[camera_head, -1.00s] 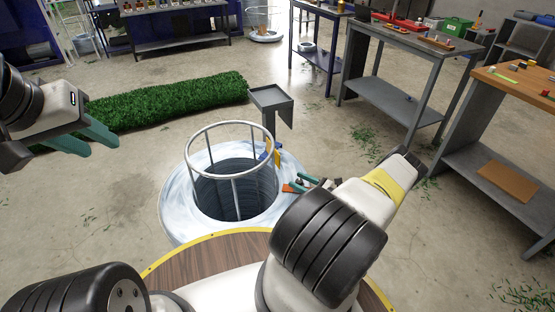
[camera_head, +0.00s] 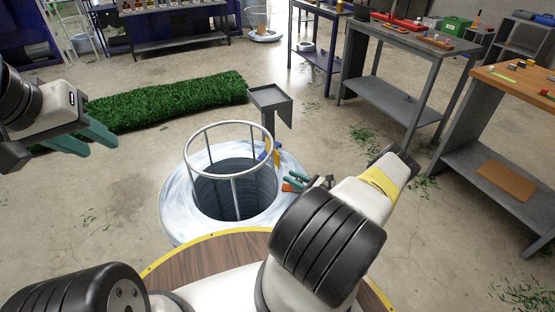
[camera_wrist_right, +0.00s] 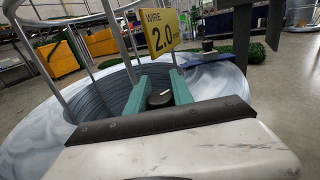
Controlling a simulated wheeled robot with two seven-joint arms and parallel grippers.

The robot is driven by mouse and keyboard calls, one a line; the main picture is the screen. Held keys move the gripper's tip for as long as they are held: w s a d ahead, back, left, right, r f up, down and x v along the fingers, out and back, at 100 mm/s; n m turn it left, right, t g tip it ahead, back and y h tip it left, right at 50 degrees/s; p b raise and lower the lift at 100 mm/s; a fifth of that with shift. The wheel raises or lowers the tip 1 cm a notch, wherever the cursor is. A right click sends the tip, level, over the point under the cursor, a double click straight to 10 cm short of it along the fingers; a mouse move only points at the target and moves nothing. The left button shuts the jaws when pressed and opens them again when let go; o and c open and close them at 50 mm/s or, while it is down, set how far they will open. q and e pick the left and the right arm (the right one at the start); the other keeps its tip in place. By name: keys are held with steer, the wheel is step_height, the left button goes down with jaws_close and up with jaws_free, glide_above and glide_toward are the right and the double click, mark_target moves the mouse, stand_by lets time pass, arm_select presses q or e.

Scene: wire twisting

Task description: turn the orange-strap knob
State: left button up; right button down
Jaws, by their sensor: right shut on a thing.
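The knob (camera_wrist_right: 160,98) is black with a white pointer line on its top. It sits between the teal fingers of my right gripper (camera_wrist_right: 160,86), which are shut on it. In the head view my right gripper (camera_head: 297,180) is at the right rim of the coil stand, beside a small orange patch (camera_head: 288,187), probably the orange strap; the knob is hidden there. My left gripper (camera_head: 103,143) is open and empty, at the far left above the floor.
A pale round coil stand (camera_head: 178,205) with a metal cage (camera_head: 190,165) stands in front. A yellow "WIRE 2.0" sign (camera_wrist_right: 160,30) is just beyond the knob. A grey post with a tray (camera_head: 270,97) stands behind. Benches line the right; a green hedge strip (camera_head: 180,100) lies left.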

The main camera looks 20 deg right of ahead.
steer(key=shift+w+d+m+t+h, duration=0.1)
steer(key=shift+d+m+t+h, duration=0.1)
steer(key=shift+m+t+h, duration=0.75)
steer(key=shift+g+h, duration=0.25)
steer(key=shift+h, duration=0.1)
steer(key=c, duration=1.1)
jaws_free()
steer(key=shift+d, duration=0.1)
steer(key=v, duration=0.7)
steer(key=shift+s, duration=0.35)
steer(key=shift+d, duration=0.1)
